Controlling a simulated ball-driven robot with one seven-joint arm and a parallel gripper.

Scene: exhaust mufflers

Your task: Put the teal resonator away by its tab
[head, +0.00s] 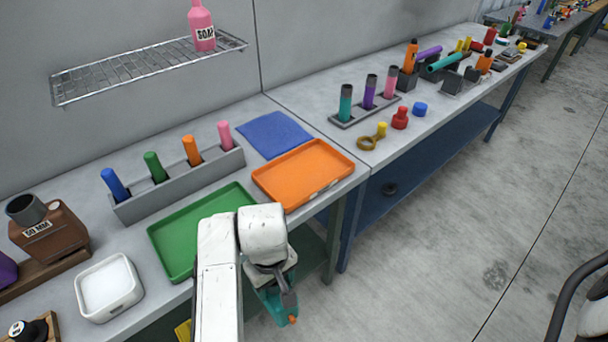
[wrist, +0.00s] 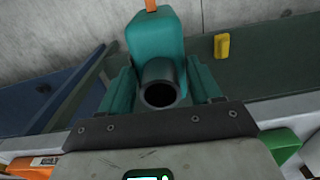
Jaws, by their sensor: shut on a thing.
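The teal resonator (wrist: 152,38) is a teal box with a dark round pipe mouth (wrist: 160,92) facing the wrist camera. An orange tab (wrist: 151,5) sticks up from its far end. In the head view the resonator (head: 267,303) hangs low in front of the bench's front edge, with the orange tip (head: 292,320) lowest. My gripper (wrist: 161,65) is shut on the resonator, with one finger on each side near the pipe. Its exact contact points are partly hidden. In the head view my arm covers part of the resonator.
A green tray (head: 171,243), an orange tray (head: 322,187) and a blue mat (head: 272,134) lie on the bench. A grey rack (head: 180,185) holds several coloured cylinders. A brown canister (head: 52,240) and white bin (head: 108,288) stand left. A wire shelf (head: 150,68) is above. Open floor lies right.

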